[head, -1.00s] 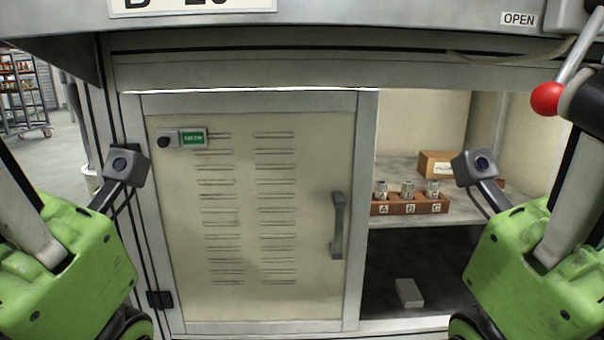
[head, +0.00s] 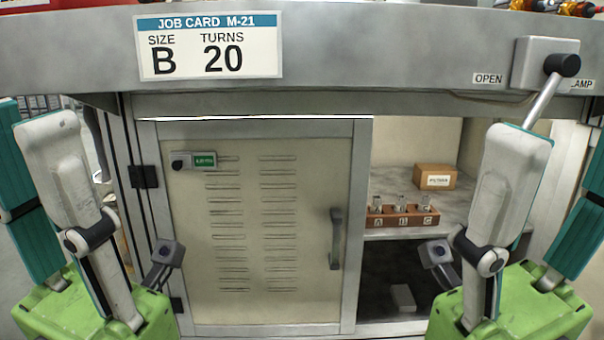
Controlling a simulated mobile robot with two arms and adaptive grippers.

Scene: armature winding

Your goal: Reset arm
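My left arm (head: 75,185) comes in at the left and its green wrist part (head: 95,312) is at the bottom left. My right arm (head: 500,185) is at the right, with its green wrist part (head: 510,312) at the bottom right. Both forearms point down in front of the cabinet. A small camera sits at the inner side of each wrist. The fingers of both grippers are below the picture edge, so their state and anything in them are hidden.
A job card (head: 208,46) reads size B, turns 20. A lever (head: 545,95) beside the OPEN label has its lower end hidden behind my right arm. The cabinet door (head: 250,235) stands left of an open bay holding a block (head: 400,222) marked A, B, C and a box (head: 436,177).

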